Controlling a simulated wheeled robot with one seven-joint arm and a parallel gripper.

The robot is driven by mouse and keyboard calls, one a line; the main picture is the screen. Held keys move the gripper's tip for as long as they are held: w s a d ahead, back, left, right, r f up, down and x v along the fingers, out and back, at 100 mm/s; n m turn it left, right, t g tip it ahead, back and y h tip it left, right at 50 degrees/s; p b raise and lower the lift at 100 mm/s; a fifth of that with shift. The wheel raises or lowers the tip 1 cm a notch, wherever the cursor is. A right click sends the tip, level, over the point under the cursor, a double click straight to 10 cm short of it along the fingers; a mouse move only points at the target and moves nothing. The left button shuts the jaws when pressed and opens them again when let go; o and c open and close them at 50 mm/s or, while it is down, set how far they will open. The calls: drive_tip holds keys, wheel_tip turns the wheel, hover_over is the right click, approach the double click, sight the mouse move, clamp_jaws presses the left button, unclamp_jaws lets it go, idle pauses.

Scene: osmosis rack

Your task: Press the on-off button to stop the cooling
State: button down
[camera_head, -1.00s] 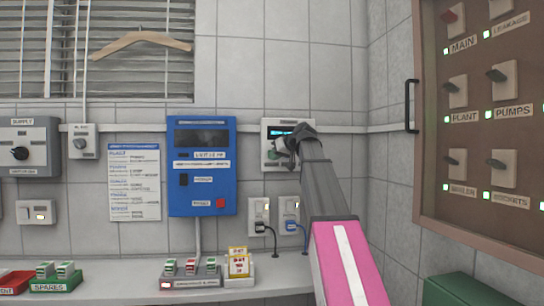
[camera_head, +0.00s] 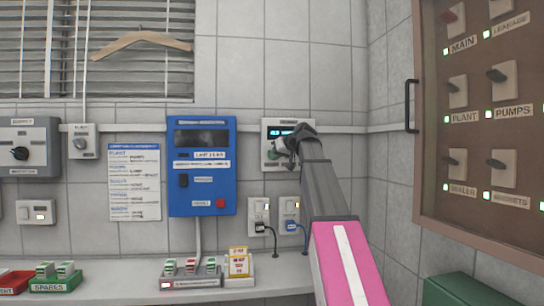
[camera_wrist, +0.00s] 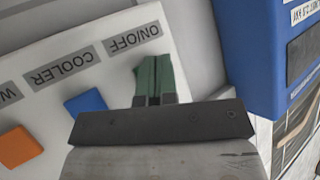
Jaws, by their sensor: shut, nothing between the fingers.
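The cooling controller (camera_head: 272,132) is a small white wall unit with a lit display (camera_head: 283,133), right of the blue box. In the wrist view its white face (camera_wrist: 40,130) shows upside down, with labels ON/OFF and COOLER. A green on-off button (camera_wrist: 150,72) lies by the ON/OFF label, a blue button (camera_wrist: 84,102) by COOLER, and an orange button (camera_wrist: 18,146) further left. My gripper (camera_head: 280,148) is shut and empty, its tips at the green button and partly covering it. I cannot tell whether they touch it.
A blue wall box (camera_head: 202,165) with a red button is close on the left. Two sockets (camera_head: 260,208) with plugs sit below the controller. A brown switch panel (camera_head: 480,110) is on the right. The shelf (camera_head: 120,278) holds small trays.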

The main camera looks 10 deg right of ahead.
drive_tip(key=shift+s, duration=0.65)
drive_tip(key=shift+s, duration=2.5)
drive_tip(key=shift+s, duration=0.1)
drive_tip(key=s, duration=1.1)
drive_tip(key=shift+s, duration=0.35)
